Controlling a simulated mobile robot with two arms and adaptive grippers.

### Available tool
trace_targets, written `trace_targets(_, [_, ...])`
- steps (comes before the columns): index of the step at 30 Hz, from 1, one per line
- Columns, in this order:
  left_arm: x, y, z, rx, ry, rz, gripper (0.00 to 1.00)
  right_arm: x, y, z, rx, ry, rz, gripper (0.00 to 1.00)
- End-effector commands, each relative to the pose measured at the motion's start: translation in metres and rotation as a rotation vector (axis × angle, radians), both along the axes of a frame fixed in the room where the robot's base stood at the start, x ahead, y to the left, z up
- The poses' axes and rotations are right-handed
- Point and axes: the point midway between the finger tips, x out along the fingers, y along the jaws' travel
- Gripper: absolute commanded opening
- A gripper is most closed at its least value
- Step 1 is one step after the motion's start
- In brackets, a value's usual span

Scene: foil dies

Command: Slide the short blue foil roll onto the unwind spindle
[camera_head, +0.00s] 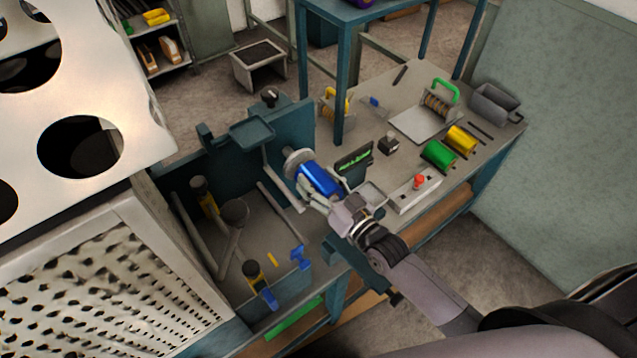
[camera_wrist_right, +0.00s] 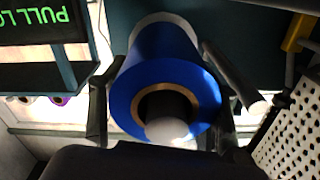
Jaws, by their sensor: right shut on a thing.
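The short blue foil roll (camera_head: 319,180) is at the machine near the middle of the head view. My right gripper (camera_head: 318,192) is shut on it, with a finger on each side in the right wrist view (camera_wrist_right: 165,75). In that view the blue roll (camera_wrist_right: 160,62) shows its tan core ring, and the pale rounded tip of the unwind spindle (camera_wrist_right: 167,130) shows in the core opening. The roll appears to be around the spindle. A pale round flange (camera_head: 296,161) is at the roll's far end; any gap there is unclear. My left gripper is not in view.
A green roll (camera_head: 438,154) and a yellow roll (camera_head: 461,139) lie on the bench to the right. A small dark display with green text (camera_head: 354,158) stands close by the gripper. A control box with a red button (camera_head: 418,183) is nearby. Perforated white panels (camera_head: 95,265) fill the left.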

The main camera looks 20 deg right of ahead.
Motion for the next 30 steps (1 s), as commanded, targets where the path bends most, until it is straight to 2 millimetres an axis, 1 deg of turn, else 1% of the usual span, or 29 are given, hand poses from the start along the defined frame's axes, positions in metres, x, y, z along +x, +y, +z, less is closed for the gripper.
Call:
trace_targets(5, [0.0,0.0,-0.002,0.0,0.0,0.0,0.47,0.0,0.0,0.002,0.001,-0.003,-0.001,0.11])
trace_targets(10, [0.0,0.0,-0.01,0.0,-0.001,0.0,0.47,0.0,0.0,0.005,0.002,-0.004,0.0,0.11])
trace_targets(14, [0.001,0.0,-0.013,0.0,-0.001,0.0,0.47,-0.019,-0.007,0.004,-0.001,0.0,0.0,0.11])
trace_targets(30, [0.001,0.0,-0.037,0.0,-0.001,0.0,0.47,-0.107,-0.039,0.004,-0.001,0.0,0.001,0.11])
